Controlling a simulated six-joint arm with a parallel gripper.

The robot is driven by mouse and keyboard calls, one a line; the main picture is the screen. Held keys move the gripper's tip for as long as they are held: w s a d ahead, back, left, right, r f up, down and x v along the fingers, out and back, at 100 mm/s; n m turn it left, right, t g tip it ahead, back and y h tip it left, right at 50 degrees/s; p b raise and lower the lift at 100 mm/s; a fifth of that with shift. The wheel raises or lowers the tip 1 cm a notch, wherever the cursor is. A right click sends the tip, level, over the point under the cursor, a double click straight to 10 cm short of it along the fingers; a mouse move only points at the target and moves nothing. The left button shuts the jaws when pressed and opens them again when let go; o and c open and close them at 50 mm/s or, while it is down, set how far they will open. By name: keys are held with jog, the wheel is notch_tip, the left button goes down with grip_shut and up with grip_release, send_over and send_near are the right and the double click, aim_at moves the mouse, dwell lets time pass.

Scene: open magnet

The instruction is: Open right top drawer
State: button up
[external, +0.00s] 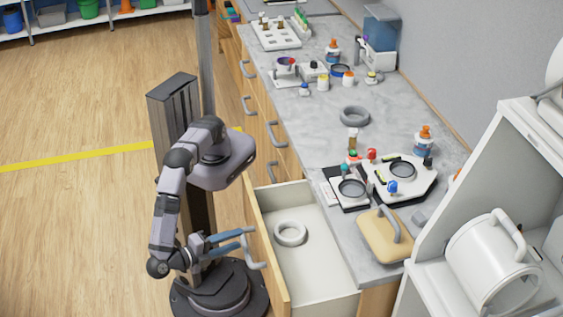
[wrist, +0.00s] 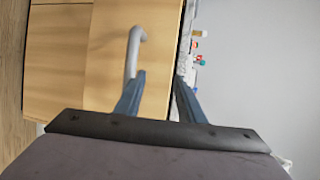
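The right top drawer stands pulled out from the cabinet, with its wooden front (external: 268,262) well clear of the counter. In the wrist view my gripper (wrist: 160,80) is open, and the handle's near end lies by the left fingertip. I cannot tell whether they touch.
Other cabinet handles (external: 276,134) continue along the wooden front to the back. The grey counter (external: 310,130) carries bottles, trays and a cutting-board-like tan block (external: 384,236). A white shelf unit with a large drum (external: 490,262) stands at the right. The floor at left is free.

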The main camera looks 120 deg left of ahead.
jog(key=shift+r+p, duration=0.45)
jog(key=shift+r, duration=0.3)
jog(key=w+a+r+n+g+p, duration=0.1)
jog(key=w+a+r+g+p, duration=0.1)
jog(key=a+r+p, duration=0.35)
jog(key=w+a+r+n+g+p, duration=0.1)
jog(key=a+r+p, duration=0.2)
jog(key=r+p, duration=0.5)
jog(key=w+a+r+n+g+p, duration=0.1)
jog(key=w+a+r+g+p, duration=0.2)
jog(key=r, duration=0.7)
jog(key=s+a+f+m+h, duration=0.1)
jog(key=s+f+m+h, duration=0.2)
jog(key=f, duration=0.5)
jog(key=s+a+f+m+h, duration=0.1)
jog(key=s+f+h, duration=0.25)
jog(key=f, duration=0.45)
jog(key=d+f+m+h, duration=0.1)
jog(key=d+f+h, duration=0.1)
jog(key=d, duration=0.3)
jog(key=w+d+f+m+t+h, duration=0.1)
jog(key=d+f+h, duration=0.2)
jog(key=d+h, duration=0.1)
jog(key=shift+w+d+f+m+t+h+p, duration=0.15)
jog(key=shift+d+f+m+t+h+p, duration=0.2)
jog(key=shift+d, duration=0.5)
